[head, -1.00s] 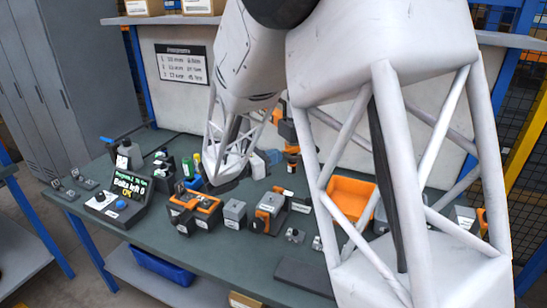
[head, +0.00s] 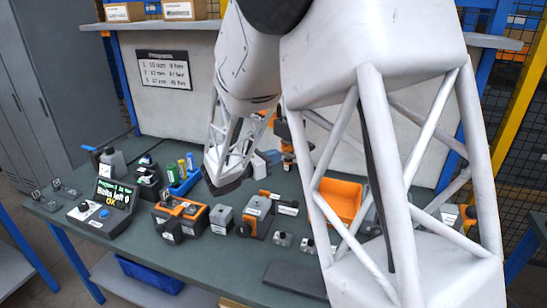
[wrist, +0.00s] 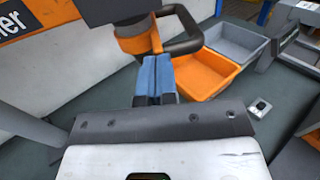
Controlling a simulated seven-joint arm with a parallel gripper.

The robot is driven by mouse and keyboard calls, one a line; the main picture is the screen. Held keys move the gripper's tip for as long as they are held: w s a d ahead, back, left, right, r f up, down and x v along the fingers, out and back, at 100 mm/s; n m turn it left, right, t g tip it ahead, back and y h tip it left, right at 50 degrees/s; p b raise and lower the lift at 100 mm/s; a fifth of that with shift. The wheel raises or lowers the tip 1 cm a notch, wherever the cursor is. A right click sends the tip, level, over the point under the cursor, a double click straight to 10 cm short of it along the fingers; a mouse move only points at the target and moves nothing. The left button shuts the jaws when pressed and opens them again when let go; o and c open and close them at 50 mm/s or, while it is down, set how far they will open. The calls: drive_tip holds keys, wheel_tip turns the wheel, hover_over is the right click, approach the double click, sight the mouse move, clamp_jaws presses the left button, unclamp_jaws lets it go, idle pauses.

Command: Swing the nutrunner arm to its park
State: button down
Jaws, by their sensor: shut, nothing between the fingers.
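The nutrunner (wrist: 138,35) is an orange and dark tool at the top of the wrist view, with a black loop handle (wrist: 192,30) on its right. Part of it shows as an orange body (head: 286,137) behind my arm in the head view; its swing arm is mostly hidden. My gripper (wrist: 156,62) has blue fingers, shut and empty. The fingertips overlap the tool's lower edge in the wrist view, left of the handle; I cannot tell whether they touch it. No park for the arm can be made out.
An orange bin (wrist: 207,78) and a grey bin (wrist: 232,40) stand right of my fingers. On the bench (head: 200,262) stand a display (head: 112,200) reading "Bolts left 0 OK", an orange-black case (head: 180,214) and several small fixtures. A sign (head: 164,70) hangs on the back panel.

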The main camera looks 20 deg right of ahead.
drive_tip(key=shift+a, duration=0.1)
drive_tip(key=s+a, duration=0.4)
drive_tip(key=a, duration=0.9)
drive_tip(key=shift+s, duration=0.15)
idle(0.8)
drive_tip(key=s+d+r+m+g+y, duration=0.15)
drive_tip(key=s+m+y, duration=0.3)
drive_tip(key=s, duration=0.45)
drive_tip(key=s+d+r+m+g+y, duration=0.1)
drive_tip(key=s+d+m+g+y, duration=0.3)
drive_tip(key=s, duration=0.4)
drive_tip(key=s+a+r+m+t+y, duration=0.1)
drive_tip(key=s+a+m+t+y, duration=0.1)
drive_tip(key=s+a+m+y, duration=0.2)
drive_tip(key=s+a+r+m+t+y, duration=0.1)
drive_tip(key=s+a+m+t+y, duration=0.2)
drive_tip(key=s+m+y, duration=0.2)
drive_tip(key=s+m, duration=0.2)
drive_tip(key=s, duration=0.2)
drive_tip(key=shift+a+r, duration=0.35)
drive_tip(key=shift+r, duration=0.05)
